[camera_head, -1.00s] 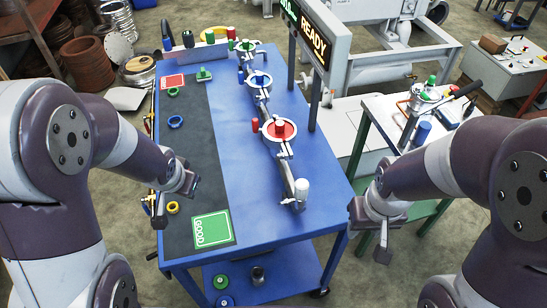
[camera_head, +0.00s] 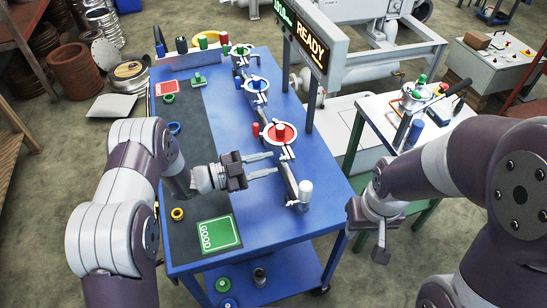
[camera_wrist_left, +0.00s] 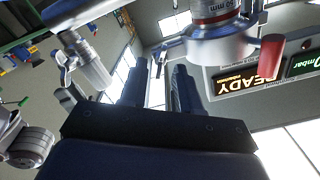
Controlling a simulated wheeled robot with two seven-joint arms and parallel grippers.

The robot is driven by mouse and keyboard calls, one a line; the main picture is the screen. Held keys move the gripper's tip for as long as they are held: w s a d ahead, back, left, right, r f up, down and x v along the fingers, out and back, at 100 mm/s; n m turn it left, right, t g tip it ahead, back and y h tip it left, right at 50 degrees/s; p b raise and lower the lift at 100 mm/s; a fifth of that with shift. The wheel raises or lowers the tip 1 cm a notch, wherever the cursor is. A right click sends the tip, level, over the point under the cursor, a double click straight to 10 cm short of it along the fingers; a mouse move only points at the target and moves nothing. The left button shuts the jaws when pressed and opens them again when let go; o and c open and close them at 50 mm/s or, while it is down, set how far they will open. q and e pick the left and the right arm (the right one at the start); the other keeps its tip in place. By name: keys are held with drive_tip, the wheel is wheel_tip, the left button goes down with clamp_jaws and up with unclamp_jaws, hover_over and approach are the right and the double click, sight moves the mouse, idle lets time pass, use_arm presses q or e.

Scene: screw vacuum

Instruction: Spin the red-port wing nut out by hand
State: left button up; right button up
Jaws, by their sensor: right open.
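The red port (camera_head: 281,133) stands on the pipe on the blue table, with a silver clamp ring around it. A red piece (camera_head: 256,130) that looks like its wing nut sticks up at the ring's left side. It also shows as a red handle (camera_wrist_left: 270,57) in the left wrist view, beside the port's silver flange (camera_wrist_left: 218,45). My left gripper (camera_head: 273,163) is open and empty, its fingers pointing right, below the red port in the picture and apart from the wing nut. My right gripper (camera_head: 374,231) is open and empty beyond the table's right edge.
A blue port (camera_head: 255,85) is farther back along the pipe. A white-topped upright part (camera_head: 305,191) stands at its front end. The READY display (camera_head: 311,42) rises behind. Rings and a green GOOD card (camera_head: 218,233) lie on the dark mat (camera_head: 200,150).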

sight(281, 160)
use_arm(q)
drive_tip(key=shift+x, duration=1.25)
clamp_jaws()
drive_tip(key=shift+n, duration=0.4)
drive_tip(key=n, duration=0.4)
drive_tip(key=shift+n+p, duration=0.4)
drive_tip(key=n+p, duration=0.3)
drive_tip(key=n, duration=1.6)
drive_tip(key=shift+p, duration=0.3)
